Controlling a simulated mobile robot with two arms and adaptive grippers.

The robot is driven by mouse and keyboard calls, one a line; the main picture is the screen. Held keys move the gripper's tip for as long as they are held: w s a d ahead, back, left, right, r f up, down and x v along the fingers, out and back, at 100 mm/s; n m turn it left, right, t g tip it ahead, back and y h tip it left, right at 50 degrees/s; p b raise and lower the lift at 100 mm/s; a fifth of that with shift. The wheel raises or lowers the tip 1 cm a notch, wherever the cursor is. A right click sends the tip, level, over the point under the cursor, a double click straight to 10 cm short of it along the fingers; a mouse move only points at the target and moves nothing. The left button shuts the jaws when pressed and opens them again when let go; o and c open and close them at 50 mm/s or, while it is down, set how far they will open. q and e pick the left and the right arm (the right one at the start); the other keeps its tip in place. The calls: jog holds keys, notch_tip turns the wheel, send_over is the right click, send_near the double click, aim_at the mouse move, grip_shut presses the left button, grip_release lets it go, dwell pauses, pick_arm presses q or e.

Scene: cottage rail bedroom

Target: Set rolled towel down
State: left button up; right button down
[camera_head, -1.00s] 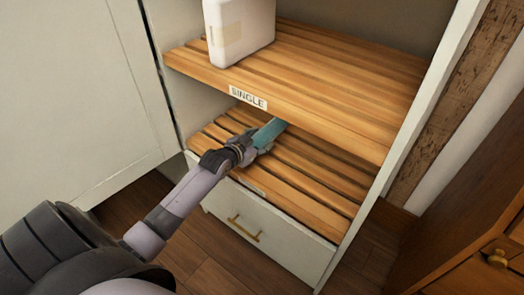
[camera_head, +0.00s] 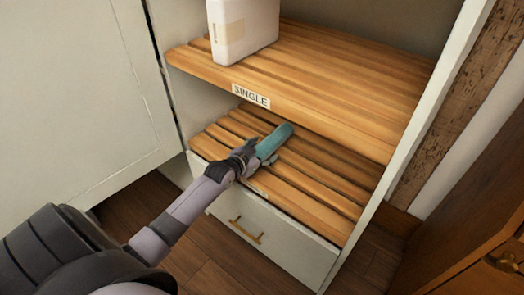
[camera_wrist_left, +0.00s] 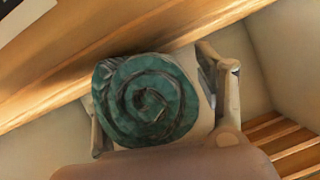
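The rolled towel (camera_head: 275,143) is a teal roll over the slatted lower shelf (camera_head: 318,180), below the shelf with the SINGLE label. In the left wrist view the towel (camera_wrist_left: 148,98) shows end-on as a spiral between the fingers. My left gripper (camera_head: 247,159) is shut on the near end of the towel, just inside the shelf's front edge. The towel's far end points into the cabinet. I cannot tell whether its underside touches the slats. My right gripper is not in view.
The upper slatted shelf (camera_head: 330,92) overhangs the back of the lower shelf and carries a white container (camera_head: 243,28). A drawer with a brass handle (camera_head: 246,231) is below. The lower shelf's right side is clear. A wooden cabinet (camera_head: 465,235) stands at the right.

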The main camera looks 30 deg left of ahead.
pick_arm(q)
jog(key=shift+o, duration=0.2)
jog(key=shift+s+r, duration=0.1)
jog(key=shift+r, duration=0.1)
jog(key=p+v, duration=0.1)
jog(key=v, duration=0.3)
jog(key=shift+s+p, duration=0.1)
jog(key=shift+p, duration=0.3)
jog(key=p+v, duration=0.2)
jog(key=v, duration=0.5)
jog(key=s+d+f+g, duration=0.5)
jog(key=s+d+f, duration=0.2)
jog(key=s, duration=0.4)
jog(key=s+d+f+g, duration=0.5)
jog(key=s+d+f, duration=0.1)
jog(key=s+d, duration=0.4)
jog(key=shift+s+d+f+n+g, duration=0.3)
jog(key=shift+s+f+n, duration=0.1)
jog(key=shift+s, duration=0.2)
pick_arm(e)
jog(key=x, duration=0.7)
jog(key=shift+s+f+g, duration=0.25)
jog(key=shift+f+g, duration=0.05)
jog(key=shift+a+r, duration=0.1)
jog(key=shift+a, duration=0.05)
